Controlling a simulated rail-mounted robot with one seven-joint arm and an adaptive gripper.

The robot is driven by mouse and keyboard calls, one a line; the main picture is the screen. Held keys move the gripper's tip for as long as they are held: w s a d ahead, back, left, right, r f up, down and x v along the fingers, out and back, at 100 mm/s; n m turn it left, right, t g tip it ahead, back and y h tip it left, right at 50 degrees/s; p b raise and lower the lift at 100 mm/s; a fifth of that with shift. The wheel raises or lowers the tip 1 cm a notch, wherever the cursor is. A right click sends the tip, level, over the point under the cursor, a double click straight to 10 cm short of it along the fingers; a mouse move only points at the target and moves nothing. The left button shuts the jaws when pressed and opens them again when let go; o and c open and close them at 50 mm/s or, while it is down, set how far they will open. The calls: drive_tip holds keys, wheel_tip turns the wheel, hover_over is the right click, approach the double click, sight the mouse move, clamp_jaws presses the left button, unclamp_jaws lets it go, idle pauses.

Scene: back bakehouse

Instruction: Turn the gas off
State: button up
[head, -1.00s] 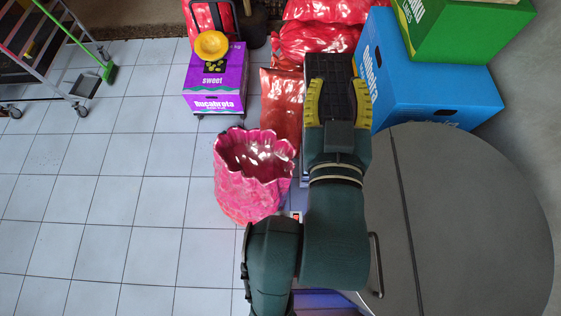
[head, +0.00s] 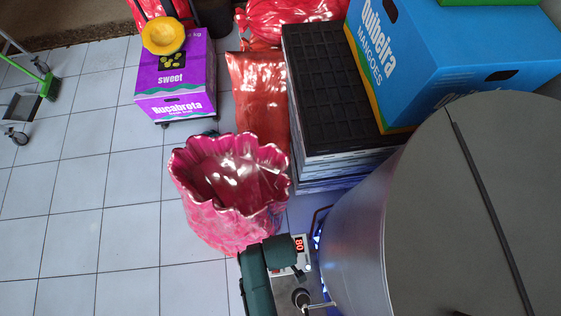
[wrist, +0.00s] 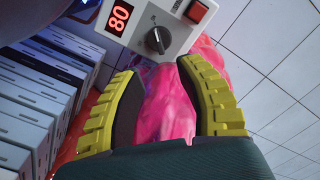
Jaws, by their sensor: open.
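A white control box (wrist: 178,36) with a red "80" display (wrist: 118,20), a dark turn knob (wrist: 158,40) and a red switch (wrist: 198,11) lies just beyond my fingertips in the wrist view. My gripper (wrist: 157,75) is open and empty, its yellow-backed fingers apart. The knob shows between and ahead of the tips, apparently apart from them. In the head view the box (head: 280,262) sits beside a large metal drum (head: 360,230), partly covered by my green arm; my fingers are hidden there. I cannot read the knob's setting. A blue glow (head: 318,234) shows at the drum's base.
A crumpled pink bin (head: 215,215) stands close to the box. Behind are stacked black-topped trays (head: 335,85), a blue mango carton (head: 450,60), red sacks (head: 258,95) and a purple carton (head: 178,80). The tiled floor at left is mostly clear.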

wheel_tip(320, 180, down, 11)
drive_tip(key=b, duration=0.4)
drive_tip(key=shift+w, duration=0.1)
drive_tip(key=shift+o, duration=0.2)
clamp_jaws()
